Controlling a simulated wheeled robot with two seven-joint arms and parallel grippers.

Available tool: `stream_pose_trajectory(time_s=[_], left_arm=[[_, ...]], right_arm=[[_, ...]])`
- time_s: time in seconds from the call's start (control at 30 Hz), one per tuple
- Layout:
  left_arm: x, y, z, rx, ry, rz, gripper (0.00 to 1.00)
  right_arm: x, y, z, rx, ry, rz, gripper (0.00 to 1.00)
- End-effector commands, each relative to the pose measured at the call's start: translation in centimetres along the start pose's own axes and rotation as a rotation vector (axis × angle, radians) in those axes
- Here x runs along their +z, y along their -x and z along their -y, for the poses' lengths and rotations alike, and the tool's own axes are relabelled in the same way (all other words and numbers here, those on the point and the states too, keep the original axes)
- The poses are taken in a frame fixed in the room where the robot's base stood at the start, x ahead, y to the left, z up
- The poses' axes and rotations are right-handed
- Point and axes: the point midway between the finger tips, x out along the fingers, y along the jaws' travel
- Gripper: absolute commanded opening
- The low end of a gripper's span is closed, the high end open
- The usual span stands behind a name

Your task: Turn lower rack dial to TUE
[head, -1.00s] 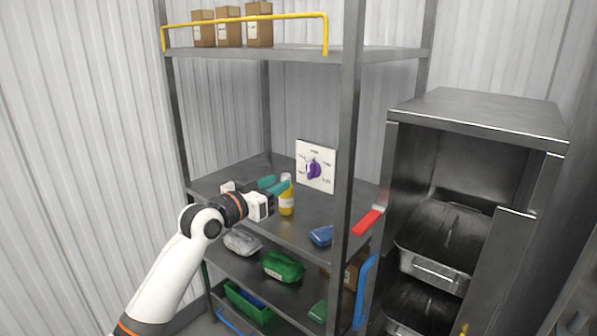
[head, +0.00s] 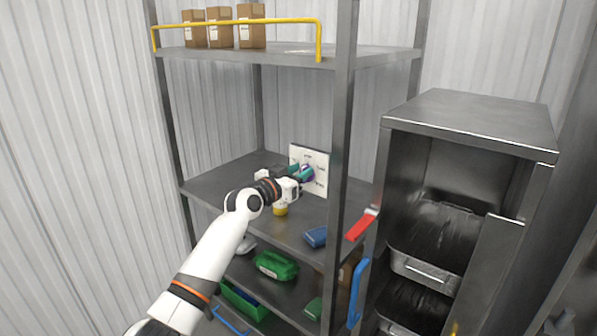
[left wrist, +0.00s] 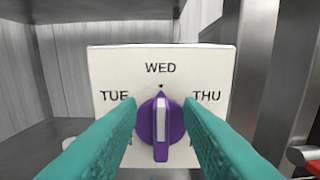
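The dial plate (left wrist: 120,65) is white and stands upright on the rack's middle shelf; it also shows in the head view (head: 318,160). It reads TUE at left, WED at top and THU at right; lower labels are mostly hidden by my fingers. The purple knob (left wrist: 161,130) has a white stripe and its pointer is upright, toward WED. My left gripper (left wrist: 163,115) is open, its teal fingers on either side of the knob with gaps between; in the head view it is at the dial (head: 301,173). My right gripper is not in view.
A yellow bottle (head: 281,210) stands under my left gripper, partly hidden. A blue pack (head: 316,237) lies on the same shelf. A rack post (head: 340,130) stands right of the dial. A red handle (head: 362,225) and a steel cabinet (head: 470,120) are further right.

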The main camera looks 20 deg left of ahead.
Motion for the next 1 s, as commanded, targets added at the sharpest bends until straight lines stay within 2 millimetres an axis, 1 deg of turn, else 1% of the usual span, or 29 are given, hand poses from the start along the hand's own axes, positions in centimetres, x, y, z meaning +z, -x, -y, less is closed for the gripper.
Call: stream_pose_trajectory(time_s=[0.17, 0.2, 0.27, 0.3, 0.37, 0.4, 0.77, 1.0], left_arm=[[-0.01, -0.01, 0.02, 0.000, 0.000, 0.000, 0.33], [-0.01, -0.01, 0.02, 0.000, 0.000, 0.000, 0.29], [0.00, 0.00, 0.02, 0.000, 0.000, 0.000, 0.20], [0.00, 0.00, 0.02, 0.000, 0.000, 0.000, 0.13], [-0.01, 0.01, 0.02, 0.000, 0.000, 0.000, 0.03], [-0.01, 0.01, 0.02, 0.000, 0.000, 0.000, 0.00], [-0.07, 0.01, -0.05, -0.001, 0.036, -0.001, 0.00], [-0.12, -0.01, -0.28, -0.001, 0.170, 0.001, 0.00]], right_arm=[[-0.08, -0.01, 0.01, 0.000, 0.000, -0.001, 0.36], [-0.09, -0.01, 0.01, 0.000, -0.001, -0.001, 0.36], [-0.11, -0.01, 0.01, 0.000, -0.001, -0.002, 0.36], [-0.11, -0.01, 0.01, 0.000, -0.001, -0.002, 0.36], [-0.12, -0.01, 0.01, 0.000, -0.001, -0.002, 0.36], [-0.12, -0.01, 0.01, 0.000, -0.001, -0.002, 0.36], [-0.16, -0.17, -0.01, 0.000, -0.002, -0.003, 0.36], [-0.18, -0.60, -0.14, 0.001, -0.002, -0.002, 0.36]])
